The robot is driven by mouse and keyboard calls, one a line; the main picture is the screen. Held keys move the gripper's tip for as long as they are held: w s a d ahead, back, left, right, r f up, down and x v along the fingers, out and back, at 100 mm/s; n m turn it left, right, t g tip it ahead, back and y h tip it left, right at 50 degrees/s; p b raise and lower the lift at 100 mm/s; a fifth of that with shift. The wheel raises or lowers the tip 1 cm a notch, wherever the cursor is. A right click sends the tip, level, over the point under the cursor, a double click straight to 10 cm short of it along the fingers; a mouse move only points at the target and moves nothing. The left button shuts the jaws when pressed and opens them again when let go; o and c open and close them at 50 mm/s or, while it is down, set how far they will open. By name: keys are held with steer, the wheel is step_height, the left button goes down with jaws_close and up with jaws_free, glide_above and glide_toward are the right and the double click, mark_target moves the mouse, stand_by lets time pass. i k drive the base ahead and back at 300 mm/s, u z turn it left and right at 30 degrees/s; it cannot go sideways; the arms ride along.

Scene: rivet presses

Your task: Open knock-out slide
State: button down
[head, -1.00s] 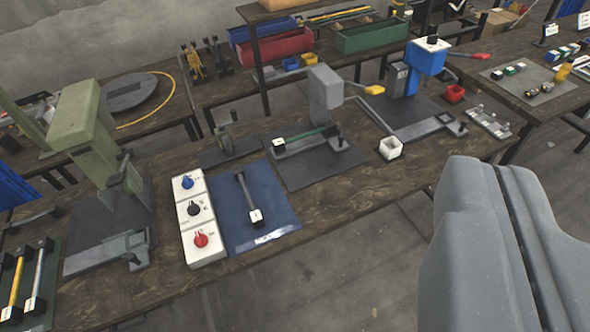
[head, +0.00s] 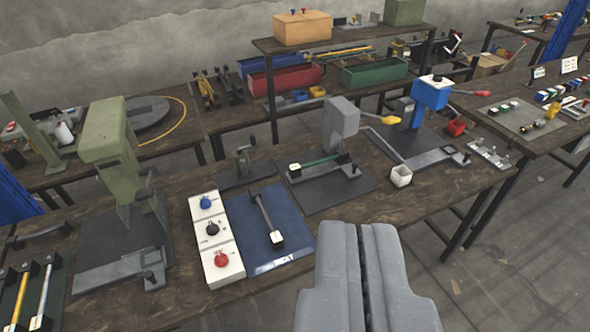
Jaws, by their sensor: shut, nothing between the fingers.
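My gripper (head: 360,230) is shut and empty in the lower middle of the head view, over the floor at the bench's front edge and touching nothing. Flat grey bars with small upright knobs lie at the foot of the green press (head: 110,150) and the blue press (head: 430,95). The bar of the green press (head: 115,272) is at the left. The bar of the blue press (head: 425,158) is at the right. A grey press (head: 340,118) stands between them with a green-handled rod at its base. I cannot tell which part is the knock-out slide.
A white switch box (head: 213,238) with blue, black and red knobs and a blue mat (head: 280,205) with a dark bar lie mid-bench. Bins fill the rear bench. Floor is clear at right.

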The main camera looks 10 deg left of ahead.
mark_target(349, 168)
steer(key=u, duration=0.05)
steer(key=i, duration=1)
steer(key=z, duration=0.05)
